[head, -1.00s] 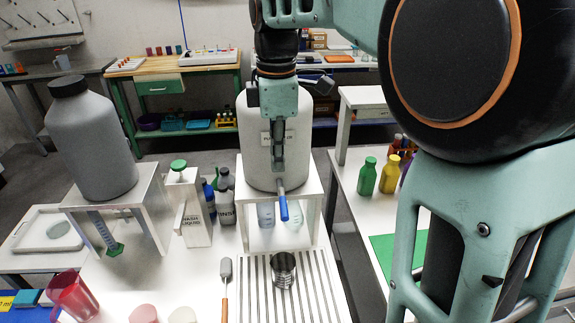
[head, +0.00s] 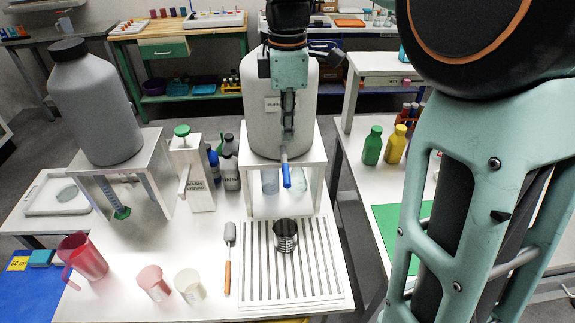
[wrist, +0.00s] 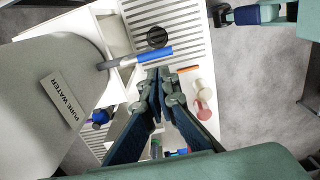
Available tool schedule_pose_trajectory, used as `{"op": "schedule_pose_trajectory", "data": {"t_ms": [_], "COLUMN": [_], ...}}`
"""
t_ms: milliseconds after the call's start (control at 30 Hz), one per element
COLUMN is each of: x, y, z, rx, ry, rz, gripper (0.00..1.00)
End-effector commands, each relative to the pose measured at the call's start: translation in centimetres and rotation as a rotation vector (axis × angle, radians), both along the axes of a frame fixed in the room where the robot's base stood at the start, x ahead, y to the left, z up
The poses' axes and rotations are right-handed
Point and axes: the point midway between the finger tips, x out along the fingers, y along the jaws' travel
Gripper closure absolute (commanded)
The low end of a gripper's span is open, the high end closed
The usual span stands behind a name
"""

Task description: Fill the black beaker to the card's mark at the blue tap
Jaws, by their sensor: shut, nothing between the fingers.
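The black beaker (head: 285,236) stands upright on the slotted drain tray (head: 262,290), below and a little in front of the blue tap (head: 287,177). Its water level cannot be made out. In the wrist view the beaker (wrist: 157,37) shows just beyond the tap's blue lever (wrist: 154,53). My gripper (head: 287,150) is shut and empty, in front of the grey tank and close above the tap. In the wrist view its fingertips (wrist: 158,72) are close to the lever; contact cannot be told. A yellow card (head: 18,263) reading "ml" lies at the left; its number is unclear.
The grey pure water tank (head: 262,110) stands on a white stand. A second grey tank (head: 92,105) with a green tap is at the left. Wash bottles (head: 230,165) stand behind.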

Motion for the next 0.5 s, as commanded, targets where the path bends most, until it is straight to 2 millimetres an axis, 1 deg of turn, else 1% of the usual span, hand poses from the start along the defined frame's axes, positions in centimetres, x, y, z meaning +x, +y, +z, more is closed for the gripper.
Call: {"op": "schedule_pose_trajectory", "data": {"t_ms": [33, 100, 300, 500], "x": [-0.1, -0.1, -0.2, -0.1], "y": [0.0, 0.0, 0.0, 0.0], "z": [-1.3, -2.8, -6.9, -9.4], "rx": [-0.001, -0.001, -0.001, 0.000], "ry": [0.006, 0.006, 0.005, 0.002], "rz": [0.000, 0.000, 0.001, 0.001], "gripper": [1.00, 1.00, 1.00, 1.00]}}
